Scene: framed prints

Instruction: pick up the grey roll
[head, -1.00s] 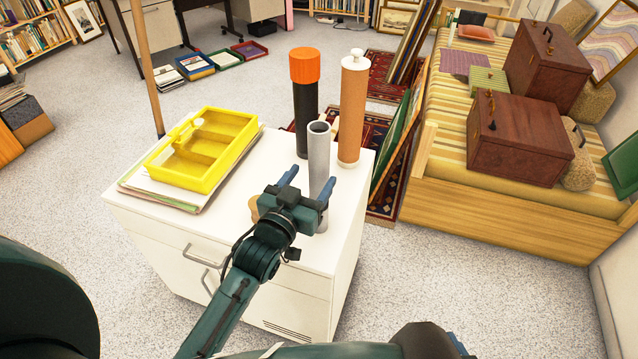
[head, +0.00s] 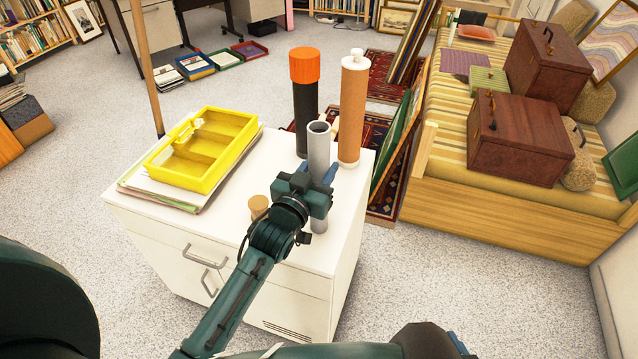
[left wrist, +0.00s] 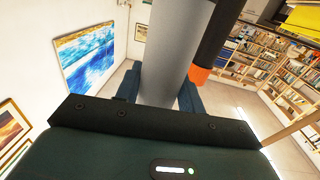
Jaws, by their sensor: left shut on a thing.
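The grey roll (head: 319,151) is an upright, hollow grey tube on the white cabinet top. My left gripper (head: 320,174) is shut on it around its middle. The roll's upper part shows above the gripper and a short piece shows below. In the left wrist view the grey roll (left wrist: 172,50) stands between the blue fingers (left wrist: 160,98). I cannot tell whether its foot touches the cabinet. My right gripper is not clearly in view.
A black roll with an orange cap (head: 306,100) and a brown roll (head: 353,110) stand close behind. A small cork-coloured stub (head: 258,206) is left of the gripper. A yellow tray (head: 203,150) lies on papers at the cabinet's left (head: 290,250).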

